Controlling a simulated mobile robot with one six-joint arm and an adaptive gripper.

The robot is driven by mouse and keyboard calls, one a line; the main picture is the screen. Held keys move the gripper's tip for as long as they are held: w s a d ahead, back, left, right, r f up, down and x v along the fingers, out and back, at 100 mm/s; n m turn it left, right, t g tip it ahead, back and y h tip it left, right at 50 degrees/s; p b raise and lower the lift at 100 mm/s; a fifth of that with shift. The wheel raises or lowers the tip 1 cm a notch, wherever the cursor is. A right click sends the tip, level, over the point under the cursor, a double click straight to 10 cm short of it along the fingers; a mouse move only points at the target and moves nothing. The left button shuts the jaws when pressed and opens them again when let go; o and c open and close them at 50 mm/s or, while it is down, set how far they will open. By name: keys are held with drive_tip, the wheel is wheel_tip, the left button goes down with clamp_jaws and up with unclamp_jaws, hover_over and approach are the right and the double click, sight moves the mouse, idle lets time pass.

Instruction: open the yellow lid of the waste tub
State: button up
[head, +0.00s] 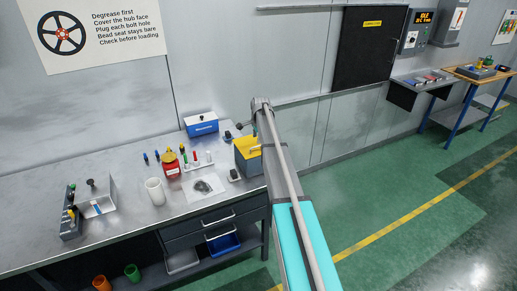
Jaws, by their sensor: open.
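The waste tub (246,170) appears to be the dark grey box at the right end of the workbench, beside my arm. Its yellow lid (243,144) shows at the top and looks closed, though my arm covers its right side. A small grey part juts across the lid from the arm's edge; I cannot tell what it is. My arm reaches up from the bottom past the tub's right side. I cannot make out my gripper's fingers or whether they touch the lid.
On the workbench (120,240) stand a red can (171,165) with a yellow top, a white cylinder (155,191), a blue box (201,125) and a grey holder (97,197). Several small coloured pieces stand near the can. The green floor (380,210) to the right is clear.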

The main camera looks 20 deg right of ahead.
drive_tip(key=shift+w+f+b, duration=0.25)
drive_tip(key=shift+f+b, duration=0.85)
drive_tip(key=shift+f, duration=0.15)
drive_tip(key=shift+w+f+b, duration=0.2)
drive_tip(key=shift+f+b, duration=0.85)
drive_tip(key=shift+f, duration=0.15)
